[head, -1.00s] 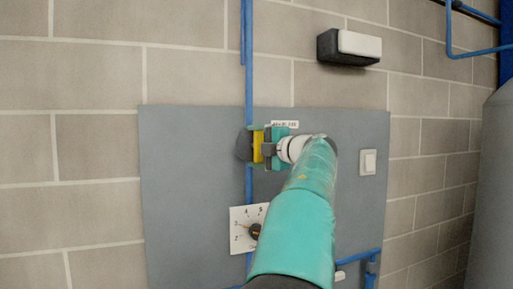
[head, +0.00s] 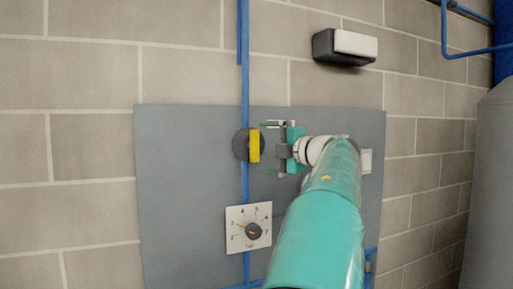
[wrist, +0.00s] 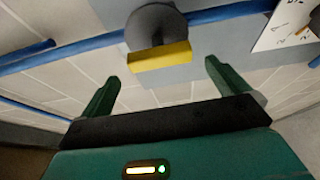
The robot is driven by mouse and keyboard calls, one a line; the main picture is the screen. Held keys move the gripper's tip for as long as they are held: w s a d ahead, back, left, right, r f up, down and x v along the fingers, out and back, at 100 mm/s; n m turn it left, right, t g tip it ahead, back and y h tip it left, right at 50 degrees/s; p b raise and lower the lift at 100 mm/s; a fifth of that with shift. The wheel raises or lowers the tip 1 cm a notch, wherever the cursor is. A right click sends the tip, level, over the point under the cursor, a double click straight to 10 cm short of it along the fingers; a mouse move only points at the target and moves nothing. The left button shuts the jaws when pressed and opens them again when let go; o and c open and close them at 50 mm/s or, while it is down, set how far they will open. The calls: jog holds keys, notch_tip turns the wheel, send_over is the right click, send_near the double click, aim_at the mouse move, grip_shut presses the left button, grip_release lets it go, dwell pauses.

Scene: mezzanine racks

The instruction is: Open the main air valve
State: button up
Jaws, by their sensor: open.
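The main air valve has a dark round body (head: 241,145) on a vertical blue pipe and a yellow handle (head: 254,146). In the head view the handle stands upright, in line with the pipe. The valve body (wrist: 152,24) and yellow handle (wrist: 160,57) also show in the wrist view, ahead of the fingertips. My gripper (head: 268,147) is open and empty, just right of the handle and apart from it. In the wrist view my gripper (wrist: 162,75) has its two green fingers spread wide, with the handle beyond the gap between them.
A grey panel (head: 180,200) backs the valve. A light switch (head: 366,161) is partly behind my arm. A black-and-white lamp box (head: 344,47) is above. A grey tank (head: 490,190) stands at the right.

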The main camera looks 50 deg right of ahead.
jog(key=s+a, duration=0.1)
jog(key=s, duration=0.6)
jog(key=shift+s, duration=0.3)
